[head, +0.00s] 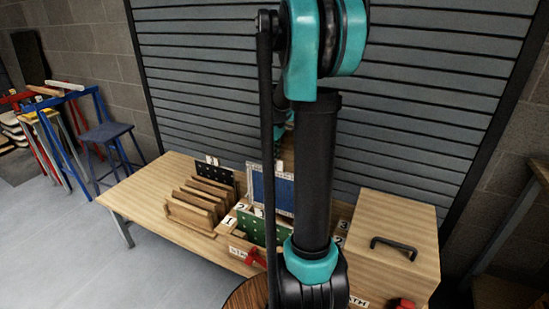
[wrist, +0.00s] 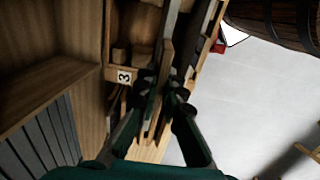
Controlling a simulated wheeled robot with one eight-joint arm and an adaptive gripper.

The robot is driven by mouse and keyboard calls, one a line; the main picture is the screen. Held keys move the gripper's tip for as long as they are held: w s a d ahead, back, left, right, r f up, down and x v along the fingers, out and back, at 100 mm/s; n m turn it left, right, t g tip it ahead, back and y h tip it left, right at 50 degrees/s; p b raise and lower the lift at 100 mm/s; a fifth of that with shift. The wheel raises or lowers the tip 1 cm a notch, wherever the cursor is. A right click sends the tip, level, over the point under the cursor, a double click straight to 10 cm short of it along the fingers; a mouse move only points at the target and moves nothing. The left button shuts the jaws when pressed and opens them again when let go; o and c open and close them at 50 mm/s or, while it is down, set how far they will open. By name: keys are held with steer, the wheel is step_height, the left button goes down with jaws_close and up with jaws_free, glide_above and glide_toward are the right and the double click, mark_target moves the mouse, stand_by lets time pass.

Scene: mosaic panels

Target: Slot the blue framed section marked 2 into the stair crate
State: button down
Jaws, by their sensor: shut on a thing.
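The blue framed section (head: 285,193) has a pale frame and stands upright above the stair crate, behind a green panel. My arm crosses in front of it in the head view, and its lower edge is hidden, so I cannot tell whether it sits in a slot. My gripper (wrist: 167,86) is shut on a thin wooden-edged panel (wrist: 166,45) in the wrist view, which appears to be this section. The stair crate (head: 234,241) is on the workbench, with step labels 1, 2 and 3. A label 3 (wrist: 124,76) shows left of my fingers.
The green panel (head: 258,228) stands at the front of the crate. A wooden box with a black handle (head: 394,247) stands at right. The bench's left end is clear.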

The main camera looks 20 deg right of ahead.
mark_target(274, 170)
steer(key=shift+f, duration=8.2)
steer(key=c, duration=1.6)
jaws_free()
steer(key=shift+f, duration=0.1)
step_height(274, 170, up, 12)
steer(key=shift+r, duration=0.1)
